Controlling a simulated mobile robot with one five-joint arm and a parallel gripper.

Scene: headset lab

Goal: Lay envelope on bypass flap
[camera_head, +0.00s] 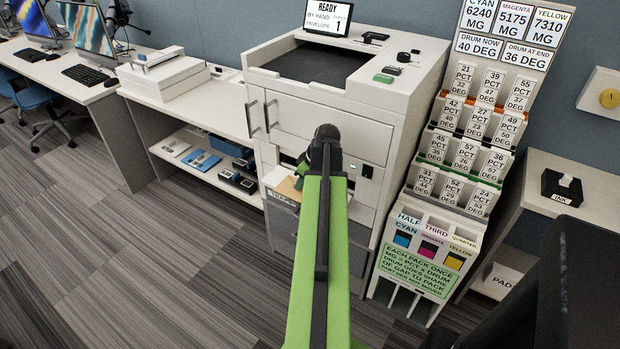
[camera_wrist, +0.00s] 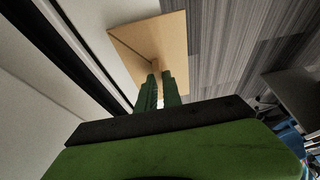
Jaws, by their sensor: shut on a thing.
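The tan envelope (camera_wrist: 165,45) is gripped near one edge between the green fingers of my gripper (camera_wrist: 158,92) in the wrist view. In the head view a part of the envelope (camera_head: 289,187) shows just left of my arm. It appears over or close to the pale bypass flap (camera_head: 272,176), which sticks out from the printer's front and has a small label on its front edge. I cannot tell whether the envelope touches the flap. My arm hides the fingertips and part of the flap in the head view.
The white printer (camera_head: 330,125) has a screen (camera_head: 327,19) reading READY, BY HAND, ENVELOPE 1. A rack of numbered packs (camera_head: 465,150) stands close on its right. A bench (camera_head: 205,110) with a shelf is on the left. Striped floor (camera_head: 150,260) is clear in front.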

